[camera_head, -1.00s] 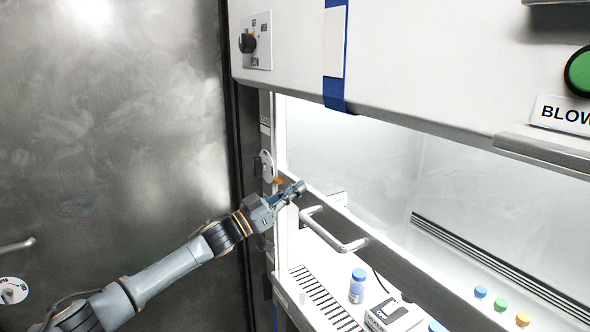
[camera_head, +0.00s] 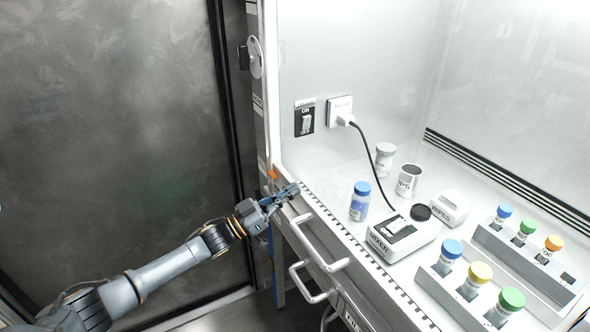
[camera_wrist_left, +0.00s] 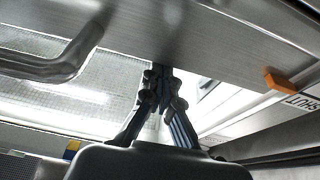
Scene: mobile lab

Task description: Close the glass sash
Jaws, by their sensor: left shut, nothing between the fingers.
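The glass sash shows by its grey lower rail (camera_head: 345,258), which runs along the front edge of the hood's work surface. Its clear pane is hard to make out against the interior. A bent bar handle (camera_head: 322,243) sticks out from the rail; a bar handle (camera_wrist_left: 60,62) also shows at the upper left of the left wrist view. My left gripper (camera_head: 292,190) is shut and empty at the rail's left end. In the wrist view, the fingertips (camera_wrist_left: 160,72) are at the metal rail (camera_wrist_left: 200,35); I cannot tell if they touch. An orange marker (camera_wrist_left: 278,80) sits beside a "SHUT" label (camera_wrist_left: 302,102).
Inside the hood are a mixer (camera_head: 403,232), a blue-capped bottle (camera_head: 360,202), a wipes box (camera_head: 447,208) and racks of capped vials (camera_head: 470,290). A second bar handle (camera_head: 308,284) is below the rail. A dark metal door (camera_head: 110,130) is at left.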

